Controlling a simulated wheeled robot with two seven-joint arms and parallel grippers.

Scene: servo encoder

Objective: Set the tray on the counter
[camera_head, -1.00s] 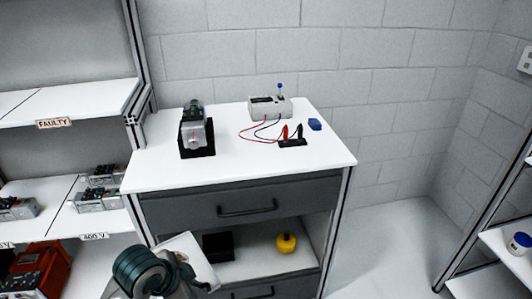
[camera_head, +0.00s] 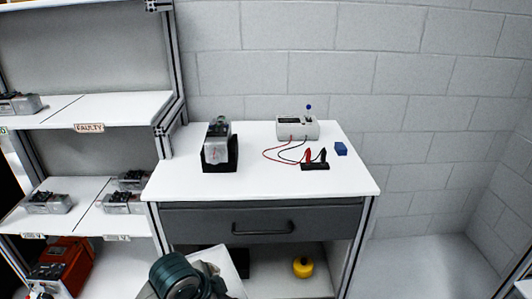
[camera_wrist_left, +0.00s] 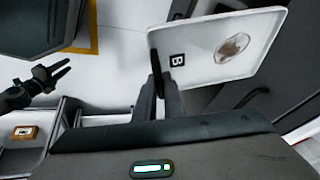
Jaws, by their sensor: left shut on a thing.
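My left gripper (camera_wrist_left: 160,98) is shut on the edge of a white tray (camera_wrist_left: 205,70). The tray is tilted in the left wrist view and carries a black square marked B and a round beige patch. In the head view part of the tray (camera_head: 232,268) shows beside my dark green wrist, in front of the cabinet and below its top. My fingers are hidden there. The white counter (camera_head: 270,182) is the cabinet's top, with bare room along its front.
A drawer handle (camera_head: 262,228) juts out below. Shelves (camera_head: 105,108) stand left.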

